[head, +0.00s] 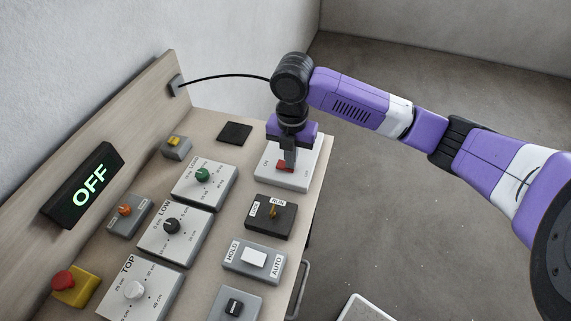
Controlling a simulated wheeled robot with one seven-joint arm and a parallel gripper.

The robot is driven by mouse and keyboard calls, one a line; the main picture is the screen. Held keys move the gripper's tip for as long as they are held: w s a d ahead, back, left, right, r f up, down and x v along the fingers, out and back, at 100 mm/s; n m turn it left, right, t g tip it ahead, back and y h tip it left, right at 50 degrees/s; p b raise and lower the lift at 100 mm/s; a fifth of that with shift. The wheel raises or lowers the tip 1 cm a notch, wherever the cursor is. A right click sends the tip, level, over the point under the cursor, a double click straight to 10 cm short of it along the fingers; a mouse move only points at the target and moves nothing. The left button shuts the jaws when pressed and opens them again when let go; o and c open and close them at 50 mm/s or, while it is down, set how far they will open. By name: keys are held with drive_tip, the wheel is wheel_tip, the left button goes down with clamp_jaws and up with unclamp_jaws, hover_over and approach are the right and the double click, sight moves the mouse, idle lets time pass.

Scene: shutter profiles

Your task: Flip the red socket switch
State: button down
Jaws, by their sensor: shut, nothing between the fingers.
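The red socket switch (285,167) sits on a white socket plate (291,184) at the far right of the bench. My gripper (290,161) points down right over it, with its fingers shut and empty. The fingertips are at or just above the red switch, and I cannot tell whether they touch it. The fingers cover part of the switch, so its tilt is hard to read. The display (87,187) at the left glows green and reads OFF.
Other controls fill the bench: a HOLD/AUTO rocker (254,259), a RUN toggle (272,213), dial boxes with a green knob (203,174) and a black knob (171,226), and a red stop button (64,282). A black cable (225,77) arches from the backboard towards my wrist.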

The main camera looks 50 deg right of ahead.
wheel_tip(320, 180, up, 7)
drive_tip(key=p, duration=0.5)
idle(0.5)
idle(0.5)
